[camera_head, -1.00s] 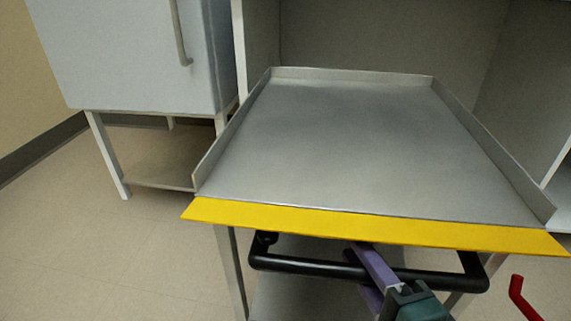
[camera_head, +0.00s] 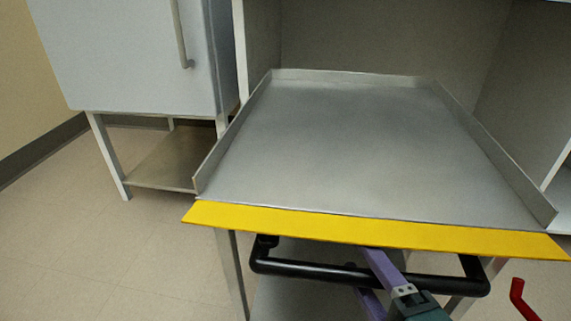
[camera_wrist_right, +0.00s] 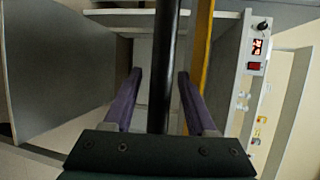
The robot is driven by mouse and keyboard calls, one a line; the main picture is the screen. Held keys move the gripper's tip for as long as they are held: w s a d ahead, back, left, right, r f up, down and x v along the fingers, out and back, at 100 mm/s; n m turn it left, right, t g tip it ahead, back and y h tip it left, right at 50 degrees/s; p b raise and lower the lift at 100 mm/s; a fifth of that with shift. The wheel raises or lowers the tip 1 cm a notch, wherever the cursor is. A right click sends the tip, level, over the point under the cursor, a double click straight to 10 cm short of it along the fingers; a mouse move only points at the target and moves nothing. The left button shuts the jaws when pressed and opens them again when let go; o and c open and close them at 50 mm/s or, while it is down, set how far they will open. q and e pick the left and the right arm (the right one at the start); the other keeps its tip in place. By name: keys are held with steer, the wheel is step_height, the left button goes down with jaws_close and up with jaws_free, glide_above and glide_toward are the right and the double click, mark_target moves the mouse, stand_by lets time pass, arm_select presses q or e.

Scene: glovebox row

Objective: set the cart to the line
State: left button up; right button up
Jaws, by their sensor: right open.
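The cart has a grey metal top (camera_head: 350,140) with raised edges at the back and sides. A yellow strip (camera_head: 370,230) runs along its near edge. A black bar handle (camera_head: 310,268) hangs below the strip. My right gripper (camera_head: 372,272) is at the handle, with its purple fingers open. In the right wrist view, the handle (camera_wrist_right: 163,60) passes between the open fingers of the right gripper (camera_wrist_right: 158,90), with visible gaps on both sides. The yellow strip also shows there (camera_wrist_right: 200,60). No floor line can be made out. My left gripper is not in view.
A pale cabinet (camera_head: 125,55) on legs with a low shelf stands at the left. Grey bay walls (camera_head: 390,40) rise behind and beside the cart. A red bent handle (camera_head: 520,298) is at lower right. Clear floor (camera_head: 110,260) lies at the left.

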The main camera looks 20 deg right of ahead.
steer(key=p+v, duration=0.2)
steer(key=v, duration=0.7)
steer(key=shift+s+r, duration=0.1)
